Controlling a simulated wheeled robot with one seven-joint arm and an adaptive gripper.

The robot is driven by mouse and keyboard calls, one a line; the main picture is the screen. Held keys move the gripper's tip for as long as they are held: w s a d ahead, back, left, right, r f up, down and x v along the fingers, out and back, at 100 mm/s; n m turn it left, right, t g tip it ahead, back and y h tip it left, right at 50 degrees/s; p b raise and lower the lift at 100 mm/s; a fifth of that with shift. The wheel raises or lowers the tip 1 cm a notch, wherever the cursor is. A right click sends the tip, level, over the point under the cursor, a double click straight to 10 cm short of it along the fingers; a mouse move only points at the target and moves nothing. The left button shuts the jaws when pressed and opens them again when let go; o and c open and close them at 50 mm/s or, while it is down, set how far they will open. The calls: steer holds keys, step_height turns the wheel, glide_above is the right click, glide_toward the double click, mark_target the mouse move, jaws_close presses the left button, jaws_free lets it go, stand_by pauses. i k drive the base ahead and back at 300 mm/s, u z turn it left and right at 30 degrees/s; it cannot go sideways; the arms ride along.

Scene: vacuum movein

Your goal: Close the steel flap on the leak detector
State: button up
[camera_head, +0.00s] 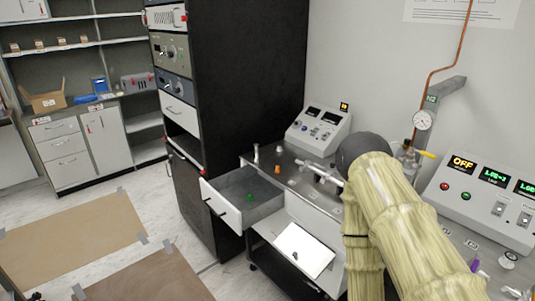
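A bench-like unit with a grey top (322,185) stands in the middle, against the wall; it may be the leak detector, but I cannot read a label. On its front, low down, a bright pale panel (309,247) with a small dark knob tilts outward; it looks like the flap, standing open. My arm, in a pale yellow cover, rises from the bottom right, bends at a dark joint and drops down just right of this panel. It hides part of the unit's front. My gripper is not visible.
An open drawer (247,196) with a small green item inside juts out left of the panel. A tall black rack (250,90) stands behind it. A control console (487,205) is at right. Brown mats (75,238) lie on the open floor at left.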

mark_target(307, 251)
steer(key=u, duration=0.05)
steer(key=k, duration=0.5)
steer(key=u, duration=0.85)
steer(key=i, duration=0.7)
steer(key=z, duration=0.95)
